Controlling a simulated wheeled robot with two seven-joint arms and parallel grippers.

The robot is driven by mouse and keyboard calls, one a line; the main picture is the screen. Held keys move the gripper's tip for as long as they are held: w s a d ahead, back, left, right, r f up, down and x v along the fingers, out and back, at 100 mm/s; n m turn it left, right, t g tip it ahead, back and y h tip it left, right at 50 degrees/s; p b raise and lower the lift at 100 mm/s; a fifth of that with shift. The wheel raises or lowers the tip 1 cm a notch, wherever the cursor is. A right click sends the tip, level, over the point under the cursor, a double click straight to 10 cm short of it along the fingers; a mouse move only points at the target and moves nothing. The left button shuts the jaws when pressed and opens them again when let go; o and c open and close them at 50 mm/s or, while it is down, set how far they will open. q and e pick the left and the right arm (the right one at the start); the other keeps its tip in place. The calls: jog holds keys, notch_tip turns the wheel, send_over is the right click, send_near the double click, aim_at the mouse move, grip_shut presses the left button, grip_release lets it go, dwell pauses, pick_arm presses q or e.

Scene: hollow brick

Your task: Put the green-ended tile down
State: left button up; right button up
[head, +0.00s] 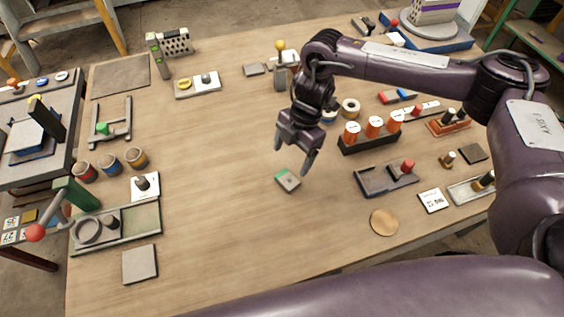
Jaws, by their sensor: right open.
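A small grey tile with a green end (288,180) lies on the wooden table near its middle. My right gripper (293,160) is open and empty, with its two fingers pointing down just above and behind the tile. The tile shows clear of the fingers, though the exact gap is hard to judge. My left gripper does not show.
The wooden table (220,200) is bare to the left and front of the tile. To the right stand a black rack with orange-topped pegs (369,138), a dark tray (375,182) and a round wooden disc (384,222). A green-edged tray (140,222) lies at left.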

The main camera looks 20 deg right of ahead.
aim_at(288, 179)
jog(key=x, duration=0.2)
jog(key=p+x, duration=0.1)
jog(key=x, duration=0.2)
jog(key=s+p+x, duration=0.1)
jog(key=x, duration=0.1)
jog(key=shift+d+f, duration=0.25)
jog(key=shift+d, duration=0.05)
jog(key=c, duration=1.2)
jog(key=shift+r, duration=0.1)
